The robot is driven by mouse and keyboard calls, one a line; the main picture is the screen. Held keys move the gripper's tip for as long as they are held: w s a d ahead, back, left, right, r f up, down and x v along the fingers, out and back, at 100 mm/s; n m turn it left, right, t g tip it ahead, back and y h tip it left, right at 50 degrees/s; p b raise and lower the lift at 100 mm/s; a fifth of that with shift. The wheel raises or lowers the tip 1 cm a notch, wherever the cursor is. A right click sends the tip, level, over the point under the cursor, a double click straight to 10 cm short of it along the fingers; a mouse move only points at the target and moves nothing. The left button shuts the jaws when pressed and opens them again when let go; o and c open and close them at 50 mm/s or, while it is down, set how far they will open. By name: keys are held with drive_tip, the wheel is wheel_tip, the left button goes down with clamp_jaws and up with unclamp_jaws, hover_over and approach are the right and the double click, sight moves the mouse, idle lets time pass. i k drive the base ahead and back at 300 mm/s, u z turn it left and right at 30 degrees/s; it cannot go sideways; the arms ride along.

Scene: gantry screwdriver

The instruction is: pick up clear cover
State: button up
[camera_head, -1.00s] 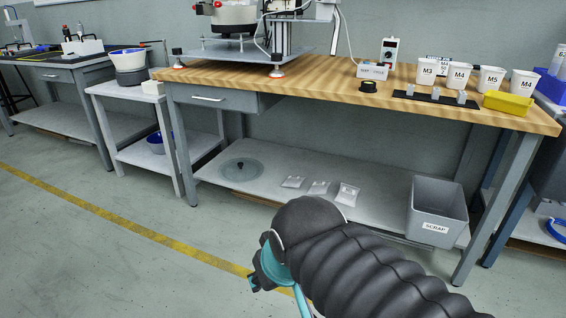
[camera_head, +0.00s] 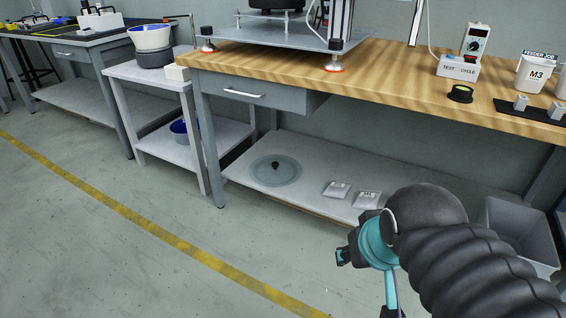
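The clear cover (camera_head: 290,178) is a round see-through disc with a dark knob in its middle. It lies flat on the left part of the lower shelf (camera_head: 237,178) under the wooden bench. My arm reaches in from the lower right, its black ribbed sleeve in front of the shelf's right part. My gripper (camera_head: 342,257) is at the left end of the arm, in front of the shelf and apart from the cover. It is small and seen from the side, so its opening does not show.
Small clear packets (camera_head: 336,190) lie right of the cover. A grey bin (camera_head: 520,232) stands at the shelf's right end, partly behind my arm. A bench leg (camera_head: 207,145) stands left of the cover. The floor in front is clear.

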sight(274, 171)
drive_tip(key=u, duration=0.45)
drive_tip(key=i, duration=0.85)
drive_tip(key=u, duration=0.7)
